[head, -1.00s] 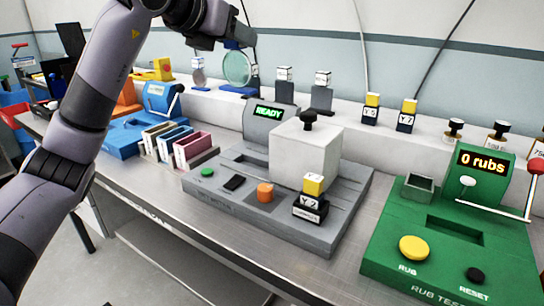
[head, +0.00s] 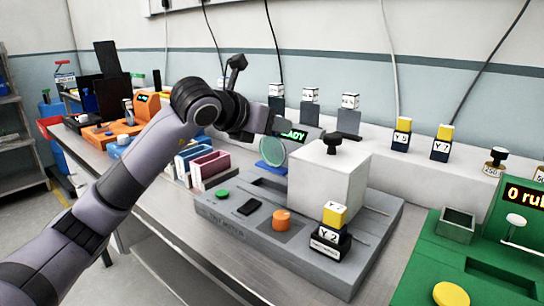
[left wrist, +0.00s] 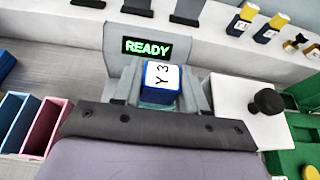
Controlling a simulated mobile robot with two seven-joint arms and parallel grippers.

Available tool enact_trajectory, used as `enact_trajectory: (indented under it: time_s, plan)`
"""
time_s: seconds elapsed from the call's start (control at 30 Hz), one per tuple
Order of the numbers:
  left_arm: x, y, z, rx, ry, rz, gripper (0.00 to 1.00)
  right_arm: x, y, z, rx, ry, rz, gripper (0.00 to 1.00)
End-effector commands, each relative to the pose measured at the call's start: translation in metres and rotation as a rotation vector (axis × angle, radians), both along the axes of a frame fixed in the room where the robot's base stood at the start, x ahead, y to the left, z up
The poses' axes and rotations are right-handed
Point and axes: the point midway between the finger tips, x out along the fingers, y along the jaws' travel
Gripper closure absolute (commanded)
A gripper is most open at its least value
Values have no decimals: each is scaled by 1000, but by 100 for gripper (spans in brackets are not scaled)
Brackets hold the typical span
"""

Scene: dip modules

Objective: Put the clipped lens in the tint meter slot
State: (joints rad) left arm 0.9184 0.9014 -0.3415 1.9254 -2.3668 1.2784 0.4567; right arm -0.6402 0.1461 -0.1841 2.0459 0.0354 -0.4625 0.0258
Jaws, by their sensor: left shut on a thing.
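My left gripper (head: 268,126) is shut on a clip, a blue block with a white "Y 3" label (left wrist: 162,77). A round, pale green lens (head: 272,152) hangs below the gripper in the head view, with a blue edge under it. In the left wrist view, only a teal strip of it shows below the clip. The tint meter (head: 222,212) is a grey box with a green READY display (left wrist: 147,47). The lens is over or beside its back left part, near the white block; contact cannot be told. The slot is not clearly seen. My right gripper is not in view.
A white block with a black knob (head: 330,182) stands on the meter. A "Y 2" block (head: 331,240) stands at its front right. Blue and pink trays (head: 209,168) are at left, a green rub tester (head: 420,255) at right. Labelled blocks line the back ledge.

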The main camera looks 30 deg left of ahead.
Motion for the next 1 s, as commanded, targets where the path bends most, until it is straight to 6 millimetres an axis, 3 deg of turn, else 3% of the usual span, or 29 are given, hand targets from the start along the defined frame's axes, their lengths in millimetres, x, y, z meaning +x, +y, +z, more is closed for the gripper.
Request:
enact_trajectory:
  time_s: [0.03, 0.27, 0.5, 0.97, 1.0]
  plan:
    - [0, 0, -11, 2, 3, 1, 100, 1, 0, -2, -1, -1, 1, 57]
    - [0, 0, -27, 1, 0, 1, 100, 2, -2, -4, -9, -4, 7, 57]
    - [0, 0, -57, 0, 0, 1, 100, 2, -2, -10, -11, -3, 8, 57]
    - [0, 0, -65, 0, -2, 0, 100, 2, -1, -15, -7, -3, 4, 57]
    - [0, 0, -63, 0, -1, 1, 48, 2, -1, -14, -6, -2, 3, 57]
